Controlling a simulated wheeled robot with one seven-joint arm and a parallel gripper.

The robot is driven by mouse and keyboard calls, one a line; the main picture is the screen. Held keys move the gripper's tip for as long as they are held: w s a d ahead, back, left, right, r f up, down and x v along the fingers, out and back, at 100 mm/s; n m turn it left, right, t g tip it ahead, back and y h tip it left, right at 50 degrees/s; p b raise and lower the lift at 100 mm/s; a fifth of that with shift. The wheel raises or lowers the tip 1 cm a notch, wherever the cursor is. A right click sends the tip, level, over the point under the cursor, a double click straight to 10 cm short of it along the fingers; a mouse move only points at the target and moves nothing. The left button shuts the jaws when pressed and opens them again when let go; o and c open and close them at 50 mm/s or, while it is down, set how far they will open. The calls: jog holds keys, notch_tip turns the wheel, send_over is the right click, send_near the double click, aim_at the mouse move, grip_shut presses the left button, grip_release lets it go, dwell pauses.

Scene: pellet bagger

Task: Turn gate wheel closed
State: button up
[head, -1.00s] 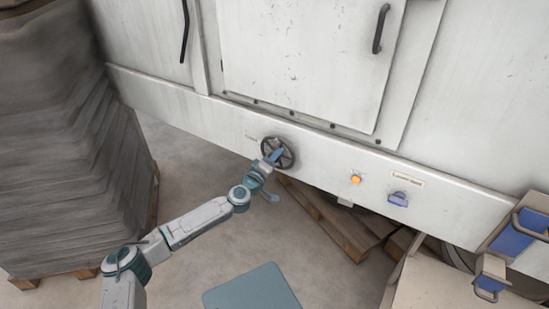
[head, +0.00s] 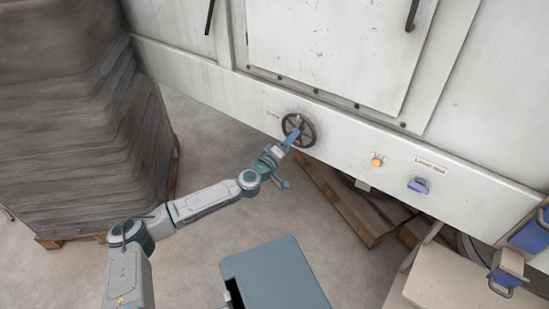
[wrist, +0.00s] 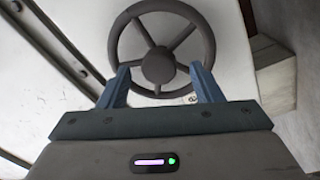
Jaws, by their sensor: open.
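The gate wheel (head: 299,129) is a dark round handwheel with several spokes, mounted on the lower white panel of the machine. It also shows in the wrist view (wrist: 160,66), facing the camera. My gripper (head: 294,137) is at the wheel's lower left in the head view. In the wrist view my gripper (wrist: 163,76) has its two blue fingers spread wide apart, one on each side below the hub. The fingertips overlap the lower part of the wheel. I cannot tell whether they touch the rim or spokes.
An orange button (head: 377,162) and a blue switch (head: 419,186) sit on the panel to the right. A tall grey stack (head: 75,120) stands at the left. A wooden pallet (head: 345,205) lies under the machine. Bare floor lies between.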

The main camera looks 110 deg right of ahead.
jog(key=b+v, duration=0.1)
jog(key=v, duration=0.8)
jog(key=shift+w+a, duration=0.25)
